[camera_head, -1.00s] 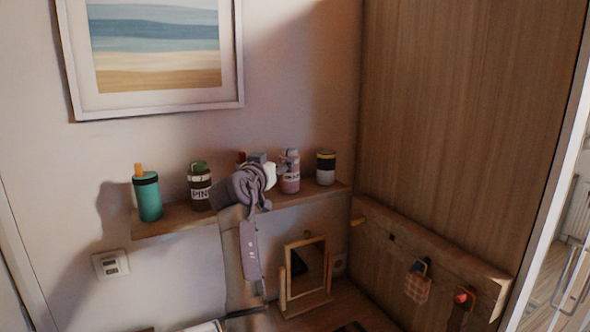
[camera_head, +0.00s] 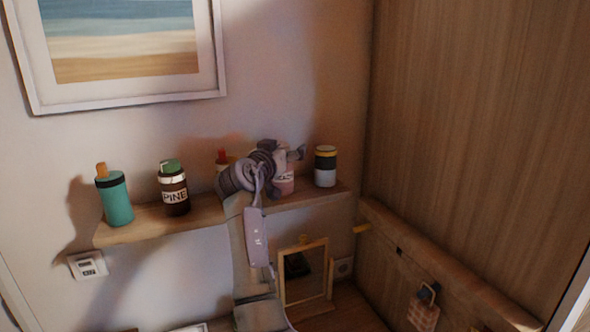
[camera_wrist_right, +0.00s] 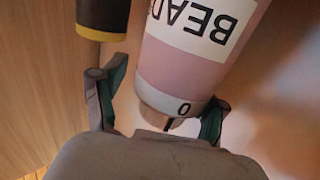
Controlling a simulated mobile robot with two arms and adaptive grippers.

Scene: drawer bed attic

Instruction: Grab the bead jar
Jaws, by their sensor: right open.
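The bead jar (camera_head: 287,186) is pink and stands on the wooden wall shelf, mostly hidden behind my right gripper in the head view. In the right wrist view, the bead jar (camera_wrist_right: 185,75) appears upside down, with a white label reading "BEAD" and a pale end. My right gripper (camera_head: 297,153) is open at the jar in the head view. In the wrist view, the right gripper's (camera_wrist_right: 157,108) two fingers lie on either side of the jar's pale end, with a visible gap on the left. My left gripper is not in view.
The shelf (camera_head: 148,226) also holds a teal bottle (camera_head: 115,200), a brown "PINE" jar (camera_head: 174,190), a red-topped item (camera_head: 222,160) partly hidden by my arm, and a black-and-white jar (camera_head: 325,168) close right of the bead jar. A small framed mirror (camera_head: 304,274) stands below.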

